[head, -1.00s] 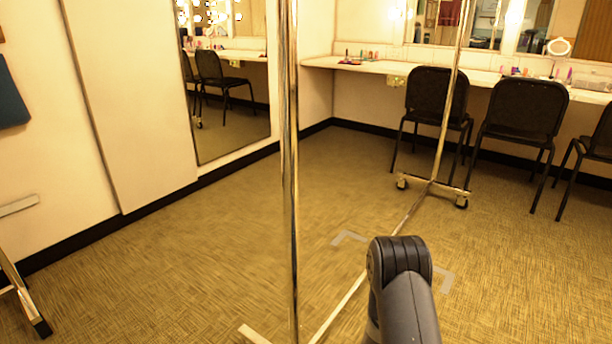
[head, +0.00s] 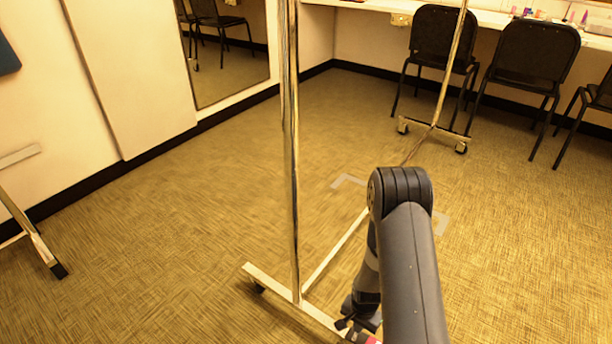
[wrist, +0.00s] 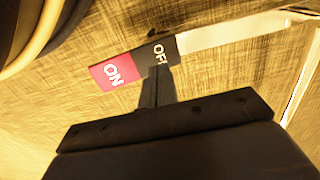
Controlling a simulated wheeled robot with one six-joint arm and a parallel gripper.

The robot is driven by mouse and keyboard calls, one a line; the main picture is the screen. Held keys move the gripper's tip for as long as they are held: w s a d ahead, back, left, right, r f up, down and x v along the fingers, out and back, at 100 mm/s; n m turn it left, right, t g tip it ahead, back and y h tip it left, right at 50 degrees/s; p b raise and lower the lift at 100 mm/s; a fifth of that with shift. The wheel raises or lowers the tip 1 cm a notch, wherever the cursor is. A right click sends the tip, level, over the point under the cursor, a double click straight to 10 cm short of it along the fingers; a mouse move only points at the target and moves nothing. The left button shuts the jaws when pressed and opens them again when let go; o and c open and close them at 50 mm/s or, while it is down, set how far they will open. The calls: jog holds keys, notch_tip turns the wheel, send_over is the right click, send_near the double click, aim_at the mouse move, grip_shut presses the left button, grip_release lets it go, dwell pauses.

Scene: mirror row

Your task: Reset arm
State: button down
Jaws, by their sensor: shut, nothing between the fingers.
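My gripper (wrist: 158,76) is shut and empty in the wrist view, its fingers together in front of a red-and-black piece marked ON and OFF (wrist: 116,71). The fingertips overlap the black OFF part in the picture; I cannot tell whether they touch it. In the head view my arm reaches forward at the lower right and bends down at its dark elbow. My gripper (head: 350,322) shows low beside it, partly hidden by the arm, close to the rack's base. A bit of red shows at the bottom edge there.
A chrome clothes rack (head: 291,150) on wheels stands in front of me, its base bar running along the floor near my arm. Black chairs (head: 530,60) stand under the counter (head: 480,17) at the back right. A mirror (head: 228,50) is on the left wall.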

aim_at(356, 336)
notch_tip(356, 336, down, 4)
jog(key=shift+r+b, duration=0.25)
jog(key=shift+b, duration=0.55)
notch_tip(356, 336, up, 10)
jog(key=p, duration=0.7)
jog(key=shift+f, duration=0.25)
jog(key=shift+s, duration=0.15)
